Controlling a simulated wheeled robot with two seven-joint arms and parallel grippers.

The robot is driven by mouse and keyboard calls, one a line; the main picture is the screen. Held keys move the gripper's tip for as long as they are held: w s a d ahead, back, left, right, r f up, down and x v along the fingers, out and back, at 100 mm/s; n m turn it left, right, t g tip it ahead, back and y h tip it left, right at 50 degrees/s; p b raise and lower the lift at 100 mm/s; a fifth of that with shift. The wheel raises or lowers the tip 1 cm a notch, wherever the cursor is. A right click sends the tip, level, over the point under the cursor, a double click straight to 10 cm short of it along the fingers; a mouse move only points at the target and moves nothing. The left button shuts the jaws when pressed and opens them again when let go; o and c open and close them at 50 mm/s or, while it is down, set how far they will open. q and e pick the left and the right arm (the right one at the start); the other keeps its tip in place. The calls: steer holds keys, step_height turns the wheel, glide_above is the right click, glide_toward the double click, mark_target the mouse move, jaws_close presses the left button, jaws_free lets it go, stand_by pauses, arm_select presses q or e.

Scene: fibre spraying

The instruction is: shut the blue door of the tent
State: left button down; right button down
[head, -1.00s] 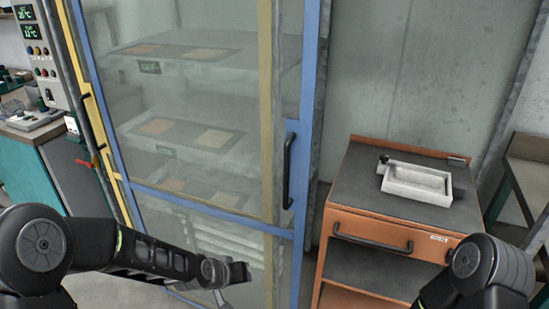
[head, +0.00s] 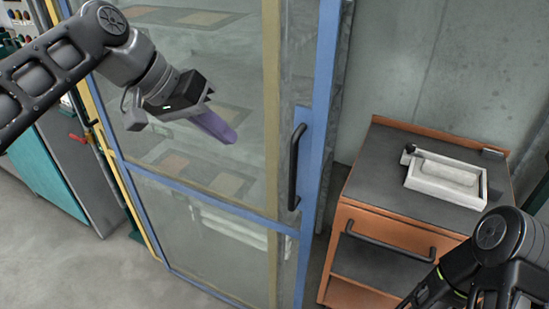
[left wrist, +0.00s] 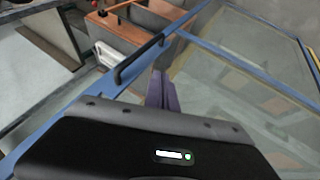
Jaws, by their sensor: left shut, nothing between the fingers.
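The blue-framed glass door (head: 205,207) of the tent fills the middle of the head view. Its black handle (head: 296,166) is on the right edge. The tent's yellow post (head: 271,120) shows behind the glass, left of that edge, so the door looks ajar. My left gripper (head: 222,132) is shut and empty, in front of the glass and left of the handle. In the left wrist view its purple fingers (left wrist: 161,90) point toward the door, beside the handle (left wrist: 138,61); I cannot tell whether they touch the glass. My right arm is at the lower right, its gripper out of view.
An orange cart (head: 390,228) with a dark top stands right of the door, holding a pale tray (head: 445,178). A teal cabinet (head: 45,168) stands at the left. Shelves with panels show inside the tent. The floor at lower left is clear.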

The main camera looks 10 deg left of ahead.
arm_select(q)
steer(key=w+d+f, duration=0.3)
steer(key=d+f, duration=0.5)
steer(key=d, duration=0.1)
arm_select(e)
steer(key=shift+r, duration=0.2)
stand_by(0.4)
